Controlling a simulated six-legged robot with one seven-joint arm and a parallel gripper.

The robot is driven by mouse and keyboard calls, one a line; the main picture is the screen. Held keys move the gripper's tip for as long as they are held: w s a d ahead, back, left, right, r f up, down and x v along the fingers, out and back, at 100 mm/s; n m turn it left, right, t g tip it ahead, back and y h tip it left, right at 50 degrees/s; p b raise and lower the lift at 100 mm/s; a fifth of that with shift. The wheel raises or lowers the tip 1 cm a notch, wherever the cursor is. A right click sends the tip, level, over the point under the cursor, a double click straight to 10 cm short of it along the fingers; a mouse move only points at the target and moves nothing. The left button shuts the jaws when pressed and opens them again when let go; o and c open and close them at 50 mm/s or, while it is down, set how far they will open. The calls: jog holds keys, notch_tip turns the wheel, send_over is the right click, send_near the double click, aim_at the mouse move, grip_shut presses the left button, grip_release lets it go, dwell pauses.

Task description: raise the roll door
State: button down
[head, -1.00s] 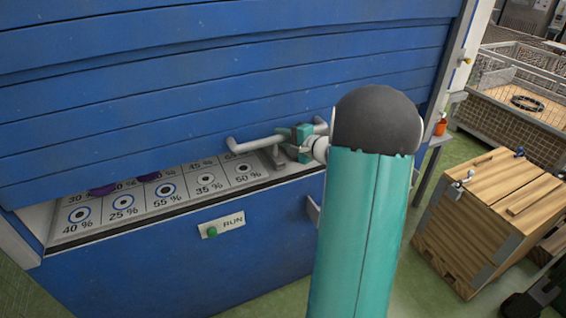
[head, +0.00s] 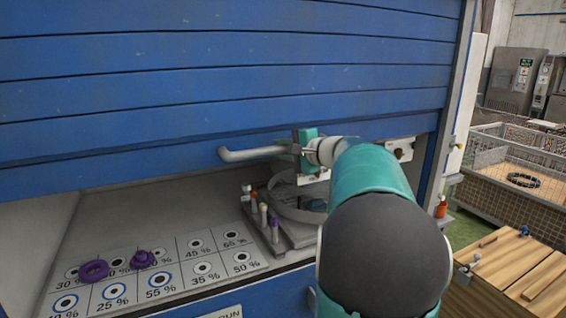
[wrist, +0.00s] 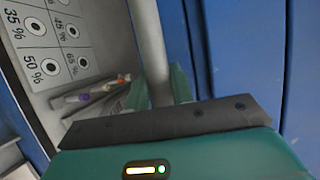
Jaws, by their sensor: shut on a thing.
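The blue roll door (head: 200,90) of horizontal slats fills the upper part of the head view. Its lower edge hangs well above the cabinet's work surface, leaving a wide opening. A grey bar handle (head: 250,154) sits near that lower edge. My gripper (head: 300,148) is shut on the handle bar, right of its left bend; my arm hides the handle's right part. In the wrist view the handle (wrist: 150,45) runs down between the green fingers of my gripper (wrist: 160,88), with the blue door (wrist: 230,50) to the right.
Inside the opening are a board of percentage-marked circles (head: 205,268), purple rings (head: 94,270) and a grey round fixture (head: 290,205) with several small pegs. At right outside stand a wooden crate (head: 515,280) and a wire mesh bin (head: 500,180).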

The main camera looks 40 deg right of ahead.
jog(key=shift+r, duration=0.15)
jog(key=c, duration=1.2)
grip_release()
jog(key=v, duration=1.3)
jog(key=shift+s, duration=0.4)
